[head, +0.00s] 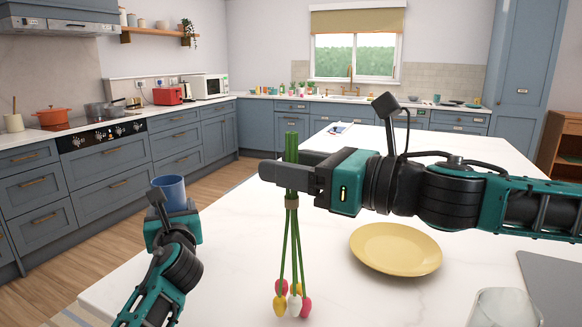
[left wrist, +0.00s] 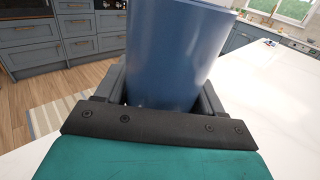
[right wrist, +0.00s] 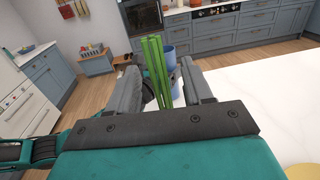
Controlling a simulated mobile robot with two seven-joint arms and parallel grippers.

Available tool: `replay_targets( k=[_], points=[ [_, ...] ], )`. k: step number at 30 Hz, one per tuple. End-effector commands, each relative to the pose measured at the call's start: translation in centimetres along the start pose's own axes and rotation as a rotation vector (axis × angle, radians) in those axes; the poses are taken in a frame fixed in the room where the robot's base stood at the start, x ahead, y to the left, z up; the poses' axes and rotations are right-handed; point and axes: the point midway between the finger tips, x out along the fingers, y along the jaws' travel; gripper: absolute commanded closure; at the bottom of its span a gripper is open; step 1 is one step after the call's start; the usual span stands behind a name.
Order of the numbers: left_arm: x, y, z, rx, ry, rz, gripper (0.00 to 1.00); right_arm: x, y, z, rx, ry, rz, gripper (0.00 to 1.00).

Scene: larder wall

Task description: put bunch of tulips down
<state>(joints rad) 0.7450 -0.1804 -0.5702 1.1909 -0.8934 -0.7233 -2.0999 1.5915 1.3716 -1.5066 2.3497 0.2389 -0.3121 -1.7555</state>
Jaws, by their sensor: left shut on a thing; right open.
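The bunch of tulips (head: 297,245) hangs heads down, stems up, with a band round the stems and pink, yellow and white flowers over the white worktop (head: 230,270). My right gripper (head: 284,174) is open, its fingers on either side of the stems. The stems also show between the fingers in the right wrist view (right wrist: 157,70). I cannot tell whether the flowers touch the worktop. My left gripper (head: 172,208) is shut on a blue vase (head: 170,190), which fills its jaws in the left wrist view (left wrist: 170,55).
A yellow plate (head: 395,248) lies on the worktop right of the tulips. A clear glass (head: 503,308) and a grey mat (head: 555,285) are at the near right. Bare worktop lies left of the tulips and beyond my right arm.

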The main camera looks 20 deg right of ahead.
Motion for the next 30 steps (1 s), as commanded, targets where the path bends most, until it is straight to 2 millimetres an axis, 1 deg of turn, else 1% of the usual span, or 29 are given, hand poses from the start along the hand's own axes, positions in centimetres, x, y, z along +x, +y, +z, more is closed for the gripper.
replay_targets(
  k=[9,15,21,30],
  points=[
    [0.0,0.0,-0.1,0.001,0.001,0.001,0.73,-4.5,-0.2,-0.1,0.0,0.001,-0.006,0.5],
    [0.0,0.0,-0.1,0.001,0.001,0.001,0.73,-6.5,-0.1,-0.1,0.001,0.002,-0.003,0.5],
    [0.0,0.0,-0.1,0.001,0.001,0.001,0.73,-7.4,0.0,-0.1,-0.001,0.001,-0.001,0.5],
    [0.0,0.0,-0.1,0.001,0.001,0.0,0.73,-7.4,0.0,0.0,-0.001,0.0,0.0,0.5]
  ],
)
